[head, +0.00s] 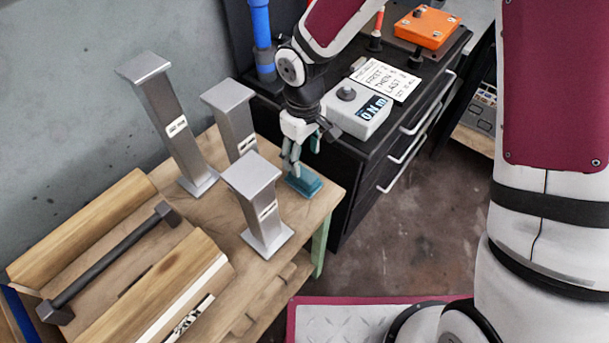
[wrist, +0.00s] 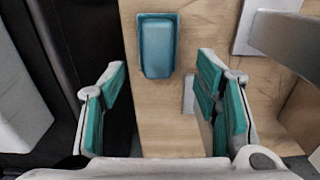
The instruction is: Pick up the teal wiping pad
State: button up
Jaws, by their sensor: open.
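The teal wiping pad (head: 304,181) lies flat near the right end of the wooden table, beside the shortest metal post. In the wrist view the pad (wrist: 157,46) shows near the top, ahead of the fingertips and between their lines, a little left of centre. My gripper (head: 300,150) is above the pad in the head view, pointing down. In the wrist view my gripper (wrist: 162,75) is open, its teal-lined fingers wide apart with nothing between them. The pad appears clear of both fingers.
Metal posts (head: 262,200) (head: 170,120) (head: 232,118) stand on the wooden table (head: 312,222) left of the pad. A black drawer cabinet (head: 350,180) adjoins the table, bearing a grey box (head: 357,112), a written card (head: 386,78) and an orange box (head: 427,27). A dark bar (head: 110,262) lies further left.

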aim_at(303, 172)
jog(key=f, duration=0.8)
jog(key=shift+w+f, duration=0.2)
jog(key=shift+w, duration=0.05)
jog(key=c, duration=1.3)
